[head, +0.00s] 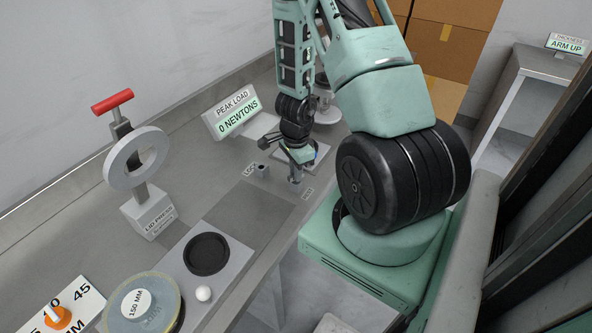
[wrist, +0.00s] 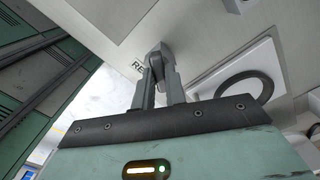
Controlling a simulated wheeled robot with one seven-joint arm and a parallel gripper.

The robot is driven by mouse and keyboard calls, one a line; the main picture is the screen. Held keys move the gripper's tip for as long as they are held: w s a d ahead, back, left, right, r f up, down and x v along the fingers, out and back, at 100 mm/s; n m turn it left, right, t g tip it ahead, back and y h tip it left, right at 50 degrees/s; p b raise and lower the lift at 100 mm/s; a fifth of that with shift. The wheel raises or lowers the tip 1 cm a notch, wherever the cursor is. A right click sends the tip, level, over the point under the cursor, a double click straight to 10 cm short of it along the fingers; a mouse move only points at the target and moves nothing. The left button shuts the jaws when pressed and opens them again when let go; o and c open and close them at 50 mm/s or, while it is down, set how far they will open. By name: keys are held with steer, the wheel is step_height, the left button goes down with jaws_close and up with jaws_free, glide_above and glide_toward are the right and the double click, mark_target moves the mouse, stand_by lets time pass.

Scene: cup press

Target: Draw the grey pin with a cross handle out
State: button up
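My gripper (head: 296,170) points down at the bench's front edge, beside the REST label. In the wrist view its two fingers (wrist: 159,85) come close together on a small dark grey piece (wrist: 158,56), which looks like the grey pin's handle. The cross shape is mostly hidden by the fingers. In the head view a short grey shaft (head: 295,186) shows below the fingers; I cannot tell whether its lower end touches the bench. The small grey lock block (head: 262,171) stands to the left by the LOCK label, a dark hole in its top and no handle on it.
A lid press (head: 148,210) with a red handle stands at left. A load display (head: 232,112) reading 0 newtons stands behind the lock. A pale plate with a dark ring (wrist: 246,88) lies close to the gripper. A dark flat mat (head: 248,216) is clear.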

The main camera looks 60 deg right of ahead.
steer(key=o, duration=0.4)
steer(key=shift+o, duration=0.2)
step_height(320, 180, up, 18)
steer(key=p, duration=0.6)
steer(key=shift+f, duration=0.25)
steer(key=w+a+r+n+y+b, duration=0.15)
steer(key=a+n+b, duration=0.35)
steer(key=a+n, duration=1.2)
steer(key=s+a+r+n+b, duration=0.1)
steer(key=s+a+n+b, duration=0.1)
steer(key=s+a+n, duration=0.4)
steer(key=s+a+r+n+b, duration=0.1)
steer(key=s+a+n, duration=0.6)
steer(key=a, duration=0.7)
steer(key=shift+r+n+h+b, duration=0.15)
steer(key=shift+n+h+b, duration=0.3)
steer(key=shift+n+b, duration=0.1)
